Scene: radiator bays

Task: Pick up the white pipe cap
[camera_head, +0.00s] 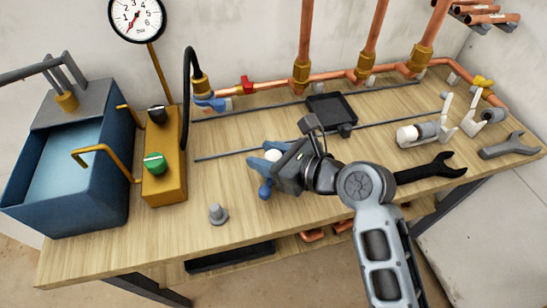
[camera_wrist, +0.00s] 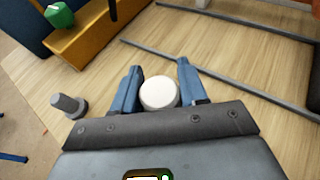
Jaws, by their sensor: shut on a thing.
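The white pipe cap (camera_wrist: 159,93) is a round white piece between the two blue fingers of my gripper (camera_wrist: 159,88) in the wrist view. In the head view the cap (camera_head: 272,155) shows as a small white spot between the fingers of my gripper (camera_head: 262,172). My gripper is shut on the cap, over the middle of the wooden bench. The cap's lower side is hidden, so I cannot tell whether it touches the bench.
A blue tank (camera_head: 95,185) and a brass block with a green knob (camera_head: 154,162) are at left. A black tray (camera_head: 331,107), thin rods, white fittings (camera_head: 418,133) and a dark wrench (camera_head: 432,170) lie behind and right.

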